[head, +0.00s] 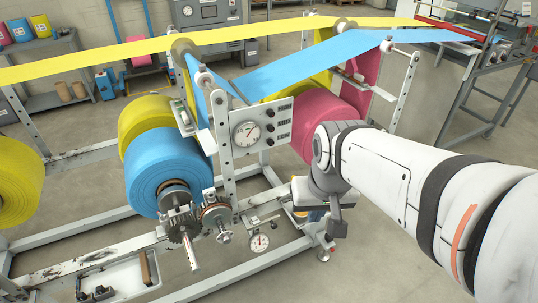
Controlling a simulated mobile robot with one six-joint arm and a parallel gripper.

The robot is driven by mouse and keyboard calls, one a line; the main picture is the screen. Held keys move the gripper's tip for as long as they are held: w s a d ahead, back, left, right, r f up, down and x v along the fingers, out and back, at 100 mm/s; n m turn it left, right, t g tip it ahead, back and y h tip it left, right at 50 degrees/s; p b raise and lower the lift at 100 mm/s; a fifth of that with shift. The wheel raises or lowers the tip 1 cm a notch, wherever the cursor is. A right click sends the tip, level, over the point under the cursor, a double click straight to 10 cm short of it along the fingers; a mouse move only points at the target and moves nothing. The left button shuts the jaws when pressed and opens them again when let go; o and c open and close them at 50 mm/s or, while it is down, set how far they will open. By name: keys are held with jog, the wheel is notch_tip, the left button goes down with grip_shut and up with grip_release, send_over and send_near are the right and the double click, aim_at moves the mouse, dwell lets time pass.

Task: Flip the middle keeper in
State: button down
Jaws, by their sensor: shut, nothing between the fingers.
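My gripper (337,229) hangs at the end of my white arm, right of the frame's front post. Its dark fingers point down and look shut, with nothing visible in them. A blue roll (155,172) sits on a spindle left of my gripper. Toothed wheels and shaft ends (183,232) stick out in front of this roll, well apart from my gripper. I cannot tell which small part there is the middle keeper. A pink roll (310,113) is behind my wrist and partly hidden by it. Yellow rolls (150,112) stand behind the blue one and at the far left.
A gauge panel (256,128) stands on the post between the blue roll and my arm. Yellow film (150,46) and blue film (330,58) run overhead. A second dial (259,242) hangs low at the front. White rails (90,257) cross the floor; open floor lies front right.

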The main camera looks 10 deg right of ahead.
jog(key=w+d+f+m+g+y+b, duration=0.1)
jog(key=w+d+f+m, duration=0.1)
jog(key=w+f+m, duration=0.5)
jog(key=w+d+f+m+g+y, duration=0.2)
jog(key=w+f+m, duration=0.6)
jog(key=w+f, duration=0.4)
jog(key=w+d, duration=0.1)
jog(key=w, duration=0.1)
jog(key=shift+w+d+m+b, duration=0.2)
jog(key=shift+w+m+b, duration=0.1)
jog(key=shift+w+b, duration=0.1)
jog(key=shift+s+f, duration=0.1)
jog(key=shift+f, duration=0.05)
jog(key=s+a+f, duration=0.1)
jog(key=a+f, duration=0.6)
jog(key=f, duration=0.3)
